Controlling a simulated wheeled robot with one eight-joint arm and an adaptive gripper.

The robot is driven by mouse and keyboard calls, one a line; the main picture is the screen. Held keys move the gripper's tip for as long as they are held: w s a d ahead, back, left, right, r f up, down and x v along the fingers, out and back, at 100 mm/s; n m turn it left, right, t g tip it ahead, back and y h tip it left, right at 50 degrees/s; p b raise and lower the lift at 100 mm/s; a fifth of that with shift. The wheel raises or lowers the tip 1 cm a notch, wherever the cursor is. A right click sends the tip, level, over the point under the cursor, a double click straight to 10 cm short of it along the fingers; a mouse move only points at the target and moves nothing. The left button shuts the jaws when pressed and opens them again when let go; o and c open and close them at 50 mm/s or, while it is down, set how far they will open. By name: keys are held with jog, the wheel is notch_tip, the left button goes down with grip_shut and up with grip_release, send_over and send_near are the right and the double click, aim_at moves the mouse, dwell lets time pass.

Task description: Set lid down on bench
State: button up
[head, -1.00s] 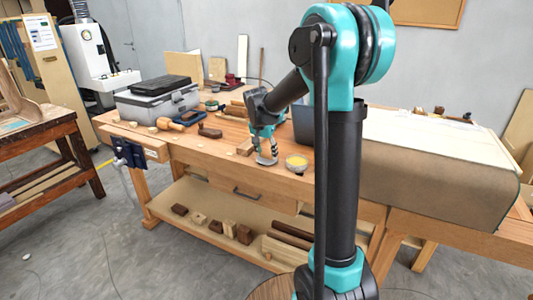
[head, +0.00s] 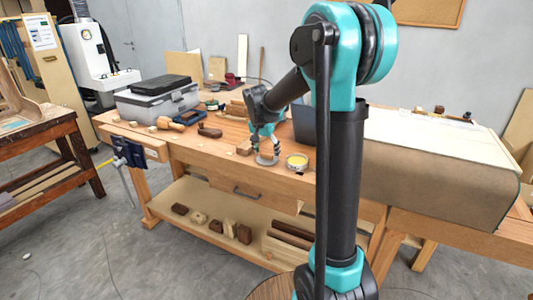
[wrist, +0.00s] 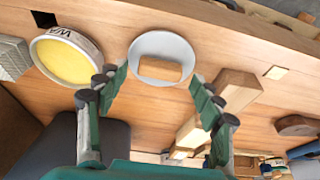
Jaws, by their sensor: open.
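The lid (wrist: 176,46) is a pale round disc with a small tan wooden block on its face; I cannot tell if the block is fixed to it. The lid lies flat on the bench (wrist: 120,20) and also shows in the head view (head: 267,160). My gripper (wrist: 158,78) is open, its green fingers apart on either side of the lid and block, with nothing visibly held. In the head view my gripper (head: 266,150) is just over the lid. The open tin of yellow wax (wrist: 66,60) stands beside the lid, apart from it.
A wooden block (wrist: 232,92) lies close to my right finger in the wrist view. A dark box (head: 304,126) stands behind the tin. A grey toolbox (head: 158,103), a mallet (head: 170,124) and other tools occupy the bench's left part. The bench's front edge is close to the lid.

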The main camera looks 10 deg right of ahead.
aim_at(263, 163)
jog(key=v, duration=1.1)
jog(key=s+d+f+n+y, duration=0.1)
jog(key=s+d+f+n, duration=0.2)
jog(key=s+f, duration=0.7)
jog(key=s+d+f+n+t+y, duration=0.1)
jog(key=s+d+f+n, duration=0.2)
jog(key=s+f, duration=0.8)
jog(key=s+n, duration=0.1)
jog(key=s, duration=0.5)
